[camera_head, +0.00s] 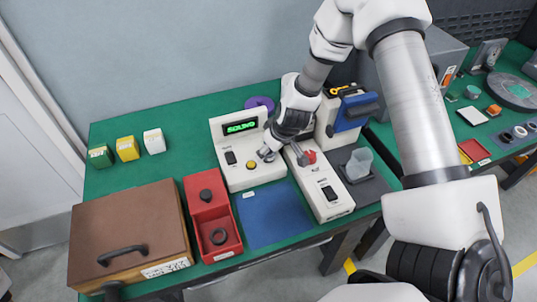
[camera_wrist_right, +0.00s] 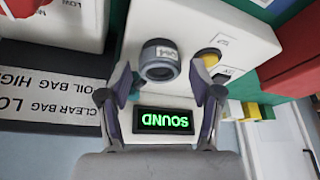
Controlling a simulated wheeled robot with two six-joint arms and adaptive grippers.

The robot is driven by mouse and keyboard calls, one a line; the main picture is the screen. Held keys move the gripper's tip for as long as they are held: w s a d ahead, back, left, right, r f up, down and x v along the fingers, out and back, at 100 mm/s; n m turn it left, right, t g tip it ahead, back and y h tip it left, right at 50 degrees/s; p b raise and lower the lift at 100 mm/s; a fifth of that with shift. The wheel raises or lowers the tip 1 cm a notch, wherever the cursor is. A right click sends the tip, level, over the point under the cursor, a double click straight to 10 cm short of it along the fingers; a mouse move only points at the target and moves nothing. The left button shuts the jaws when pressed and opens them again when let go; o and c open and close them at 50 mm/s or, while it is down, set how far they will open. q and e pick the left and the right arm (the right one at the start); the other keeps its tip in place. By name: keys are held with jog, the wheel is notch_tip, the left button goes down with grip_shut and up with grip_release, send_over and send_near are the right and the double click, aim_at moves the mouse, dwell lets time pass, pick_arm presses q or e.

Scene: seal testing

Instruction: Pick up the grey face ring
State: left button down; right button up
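A short grey cylinder with a ring-shaped face and a pale label (camera_wrist_right: 160,60), which looks like the grey face ring, sits on the white tester with the green display in the right wrist view. In the head view it is hard to separate from my right gripper (camera_head: 267,153), which is over the tester's right side. In the wrist view my right gripper (camera_wrist_right: 164,88) is open, its fingers spread on either side of the ring's near side with gaps showing. My left gripper is not in view.
The tester's green display (camera_head: 241,127) reads SOUND. A yellow button (camera_head: 250,165) is beside it. A blue mat (camera_head: 270,214) is bare. A white sealer unit (camera_head: 327,200) stands close right; a brown case (camera_head: 130,230) is left.

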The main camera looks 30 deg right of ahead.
jog(key=shift+s, duration=0.1)
jog(key=c, duration=0.9)
jog(key=shift+r, duration=0.15)
jog(key=shift+r+p, duration=0.2)
jog(key=shift+p, duration=0.1)
jog(key=r, duration=0.1)
jog(key=r+p, duration=0.2)
jog(key=shift+w+d+r, duration=0.1)
jog(key=shift+w+r, duration=0.1)
jog(key=shift+w, duration=0.1)
jog(key=s+d+p, duration=0.1)
jog(key=s+p, duration=0.1)
jog(key=s, duration=0.3)
jog(key=s+d+p, duration=0.2)
jog(key=s, duration=0.3)
jog(key=s+d+r+p, duration=0.1)
jog(key=s+p, duration=0.1)
jog(key=s, duration=0.3)
jog(key=shift+s+d+r+p, duration=0.1)
jog(key=shift+s+d+p, duration=0.15)
jog(key=shift+p, duration=0.15)
jog(key=shift+r+p, duration=1.8)
jog(key=shift+p, duration=0.45)
